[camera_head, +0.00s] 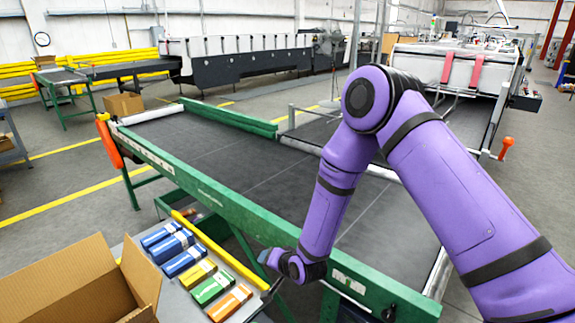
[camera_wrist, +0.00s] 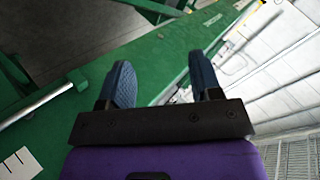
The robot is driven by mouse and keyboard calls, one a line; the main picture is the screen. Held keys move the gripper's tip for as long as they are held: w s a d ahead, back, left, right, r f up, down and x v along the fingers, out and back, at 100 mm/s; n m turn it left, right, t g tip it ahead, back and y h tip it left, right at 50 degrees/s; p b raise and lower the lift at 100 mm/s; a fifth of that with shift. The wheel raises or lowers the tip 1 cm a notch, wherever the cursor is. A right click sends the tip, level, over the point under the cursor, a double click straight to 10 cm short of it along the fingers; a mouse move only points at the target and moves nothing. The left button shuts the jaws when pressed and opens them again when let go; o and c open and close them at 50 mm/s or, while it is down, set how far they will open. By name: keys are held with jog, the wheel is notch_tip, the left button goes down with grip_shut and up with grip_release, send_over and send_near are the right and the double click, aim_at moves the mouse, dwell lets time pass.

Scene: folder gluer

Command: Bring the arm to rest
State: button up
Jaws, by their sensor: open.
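My purple arm is bent at a raised elbow, and its forearm hangs down over the front edge of the green-framed conveyor (camera_head: 232,207). My gripper (camera_head: 266,258) is small in the head view, by that edge and above the right end of the carton table. In the wrist view my gripper (camera_wrist: 163,72) shows two blue fingers set apart with nothing between them. Green metal fills much of the view behind them.
Several small cartons, blue, yellow (camera_head: 197,273), green and orange, lie in a row on the grey table. An open cardboard box (camera_head: 65,285) stands at its left. A yellow bar (camera_head: 222,250) edges the table. Machines stand behind; floor is free at left.

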jog(key=s+d+r+n+h, duration=0.1)
jog(key=d+r+h, duration=0.1)
jog(key=d+r, duration=0.7)
jog(key=s+d+r+n+h, duration=0.1)
jog(key=d+r, duration=0.3)
jog(key=r, duration=0.8)
jog(key=s+d+r+h, duration=0.1)
jog(key=d+r+h, duration=0.1)
jog(key=d+r, duration=0.7)
jog(key=s+d+r+g+h, duration=0.1)
jog(key=s+d+r, duration=0.6)
jog(key=s+r, duration=0.45)
jog(key=s+d+r+g, duration=0.1)
jog(key=s+d, duration=0.2)
jog(key=s, duration=0.5)
jog(key=s+d+r+h, duration=0.1)
jog(key=s+d+r, duration=0.1)
jog(key=s, duration=0.6)
jog(key=shift+d+r+n+g, duration=0.2)
jog(key=shift+d+n+g, duration=0.2)
